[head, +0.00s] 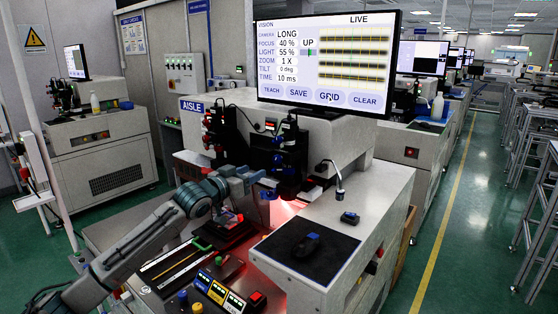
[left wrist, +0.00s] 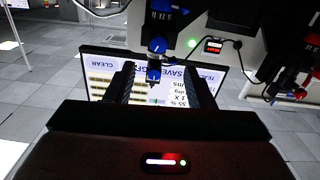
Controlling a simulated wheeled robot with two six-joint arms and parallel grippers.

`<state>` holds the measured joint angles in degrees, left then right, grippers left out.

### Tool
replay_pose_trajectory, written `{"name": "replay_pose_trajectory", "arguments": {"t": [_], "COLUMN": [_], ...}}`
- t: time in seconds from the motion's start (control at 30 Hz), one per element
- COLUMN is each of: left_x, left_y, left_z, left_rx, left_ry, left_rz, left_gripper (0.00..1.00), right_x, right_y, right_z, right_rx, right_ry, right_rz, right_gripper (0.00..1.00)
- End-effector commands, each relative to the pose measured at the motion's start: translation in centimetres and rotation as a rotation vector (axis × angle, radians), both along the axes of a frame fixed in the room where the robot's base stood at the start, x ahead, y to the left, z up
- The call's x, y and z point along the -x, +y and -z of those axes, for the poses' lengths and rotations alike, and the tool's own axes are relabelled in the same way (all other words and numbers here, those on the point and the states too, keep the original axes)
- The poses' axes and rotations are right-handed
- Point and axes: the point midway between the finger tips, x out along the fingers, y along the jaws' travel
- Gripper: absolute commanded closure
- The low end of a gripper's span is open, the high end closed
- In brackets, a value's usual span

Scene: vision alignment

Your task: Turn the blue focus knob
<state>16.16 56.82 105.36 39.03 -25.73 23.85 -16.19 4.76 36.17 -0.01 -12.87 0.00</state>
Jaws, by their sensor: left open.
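A blue focus knob with a white mark (left wrist: 157,46) shows in the left wrist view just beyond the fingertips, in line with the gap between them. A second blue part (left wrist: 153,74) shows lower, between the fingers. In the head view, blue knobs (head: 268,195) sit low on the black camera assembly (head: 290,150); which is the focus knob is hard to tell there. My left gripper (head: 257,176) reaches this assembly from the left. Its two fingers (left wrist: 157,80) are apart with nothing clamped. Contact with the knob cannot be made out. My right gripper is not in view.
The monitor (head: 328,62) reads focus 40 %, light 55 % and "UP". A button panel (head: 225,290) stands in front.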

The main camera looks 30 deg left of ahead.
Motion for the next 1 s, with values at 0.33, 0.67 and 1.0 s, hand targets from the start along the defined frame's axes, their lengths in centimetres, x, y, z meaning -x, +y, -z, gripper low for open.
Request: {"name": "replay_pose_trajectory", "arguments": {"t": [0.33, 0.67, 1.0], "left_x": [-3.7, -8.6, -10.5], "left_y": [-0.3, -0.7, -0.9], "left_z": [-0.3, -0.2, 0.1], "left_rx": [0.007, 0.004, -0.001], "left_ry": [-0.002, 0.0, 0.001], "left_rz": [-0.001, 0.001, 0.001], "left_gripper": [0.51, 0.51, 0.51], "right_x": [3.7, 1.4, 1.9], "right_y": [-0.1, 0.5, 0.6], "right_z": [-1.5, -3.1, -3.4], "right_rx": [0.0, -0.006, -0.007], "right_ry": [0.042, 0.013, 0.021], "right_rz": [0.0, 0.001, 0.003], "right_gripper": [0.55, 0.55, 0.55]}}
